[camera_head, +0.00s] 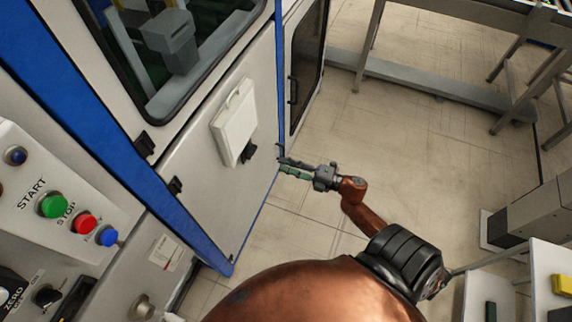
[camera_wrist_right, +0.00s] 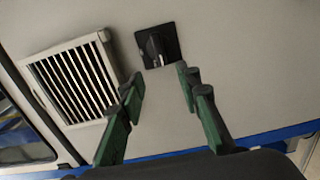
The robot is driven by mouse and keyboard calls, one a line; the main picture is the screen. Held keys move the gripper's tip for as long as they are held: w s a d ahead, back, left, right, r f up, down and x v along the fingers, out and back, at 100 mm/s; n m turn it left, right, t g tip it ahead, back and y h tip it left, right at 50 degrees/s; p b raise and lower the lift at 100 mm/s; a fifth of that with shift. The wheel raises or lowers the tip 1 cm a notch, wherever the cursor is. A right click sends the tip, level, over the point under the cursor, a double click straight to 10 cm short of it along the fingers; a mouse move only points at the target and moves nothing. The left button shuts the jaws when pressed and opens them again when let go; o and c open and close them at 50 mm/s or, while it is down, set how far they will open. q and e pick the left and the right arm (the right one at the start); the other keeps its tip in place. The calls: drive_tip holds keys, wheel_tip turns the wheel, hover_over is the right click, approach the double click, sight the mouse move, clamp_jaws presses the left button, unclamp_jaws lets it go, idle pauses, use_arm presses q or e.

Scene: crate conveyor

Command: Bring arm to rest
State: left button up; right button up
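My right arm, copper-coloured with black joints, reaches up from the bottom of the head view. Its gripper (camera_head: 283,165) is in front of the lower panel of the white and blue machine cabinet (camera_head: 190,185). In the right wrist view the two green and black fingers (camera_wrist_right: 160,88) stand apart with nothing between them. Beyond them is a small black rotary switch (camera_wrist_right: 156,46) on the panel; in the head view it shows as a dark knob (camera_head: 249,153). I cannot tell whether the fingertips touch the panel. My left gripper is not in view.
A control panel with green (camera_head: 53,206), red (camera_head: 85,223) and blue (camera_head: 107,236) buttons is at the left. A white vent box (camera_head: 234,122) sticks out of the cabinet. A metal frame (camera_head: 430,88) stands at the upper right. The tiled floor (camera_head: 340,130) between is clear.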

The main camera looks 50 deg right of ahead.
idle(0.4)
